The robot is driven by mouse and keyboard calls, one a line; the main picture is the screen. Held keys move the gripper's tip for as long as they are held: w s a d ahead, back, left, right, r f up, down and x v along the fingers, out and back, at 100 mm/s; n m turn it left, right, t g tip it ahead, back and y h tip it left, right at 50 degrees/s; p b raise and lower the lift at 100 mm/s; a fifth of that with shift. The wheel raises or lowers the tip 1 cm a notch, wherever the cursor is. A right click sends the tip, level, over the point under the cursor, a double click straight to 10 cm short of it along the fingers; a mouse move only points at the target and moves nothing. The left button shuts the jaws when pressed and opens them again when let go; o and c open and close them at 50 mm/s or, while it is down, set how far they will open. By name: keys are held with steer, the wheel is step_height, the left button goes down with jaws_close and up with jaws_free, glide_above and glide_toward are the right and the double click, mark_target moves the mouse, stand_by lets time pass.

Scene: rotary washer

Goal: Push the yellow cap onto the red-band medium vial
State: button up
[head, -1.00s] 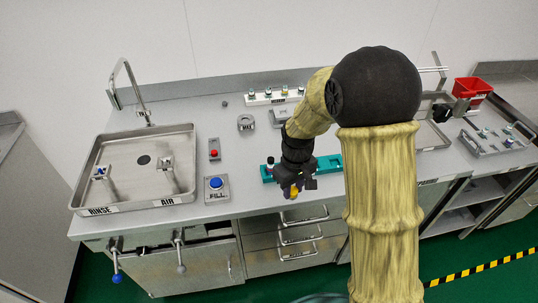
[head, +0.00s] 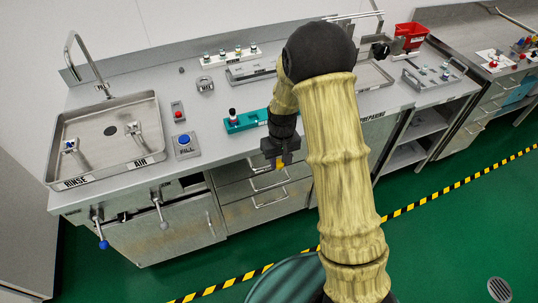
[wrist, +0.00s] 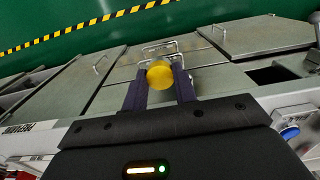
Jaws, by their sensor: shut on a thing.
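My gripper (head: 280,158) hangs in front of the counter's front edge, over the drawer fronts. It is shut on a yellow cap (wrist: 160,75), which sits between the two dark fingertips in the wrist view. The cap also shows just below the fingers in the head view (head: 281,166). A small dark-topped vial (head: 232,113) stands upright at the left end of a teal holder (head: 246,123) on the counter, apart from my gripper. Its band is too small to tell. My arm hides the holder's right end.
A sink (head: 106,140) lies at the left, with a blue FILL button (head: 184,141) and a red button (head: 179,115) beside it. A rack of several small vials (head: 230,54) stands at the back. A red bin (head: 411,34) is at the back right.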

steer(key=w+d+f+m, duration=0.1)
steer(key=d+f+m, duration=0.2)
steer(key=d+f, duration=0.3)
steer(key=shift+d+f, duration=0.2)
steer(key=shift+d, duration=0.1)
steer(key=shift+w, duration=0.15)
